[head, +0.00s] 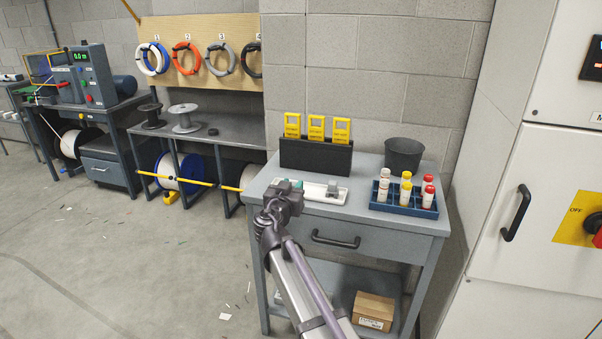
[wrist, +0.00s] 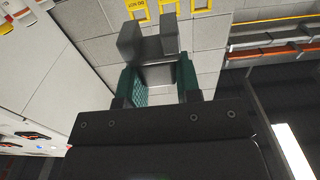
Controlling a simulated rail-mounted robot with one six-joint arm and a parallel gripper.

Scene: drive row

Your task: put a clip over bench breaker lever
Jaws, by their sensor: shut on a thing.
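My gripper (head: 290,186) is low over the left part of the bench top in the head view. In the wrist view, its teal-padded fingers (wrist: 160,80) are shut on a dark grey clip (wrist: 155,48) with two blocky prongs pointing away from the palm. A white strip (head: 316,193) lies on the bench beside the gripper. A small grey block (head: 332,189) on its right part may be the bench breaker. Its lever is too small to make out. My gripper covers the strip's left end, and I cannot tell whether the clip touches anything.
A black holder (head: 316,156) with yellow tags (head: 316,127) stands behind the strip. A dark bin (head: 403,154) and a blue rack (head: 403,205) of bottles stand to the right. The grey bench (head: 374,228) has a drawer handle in front. A white cabinet (head: 540,190) is at far right.

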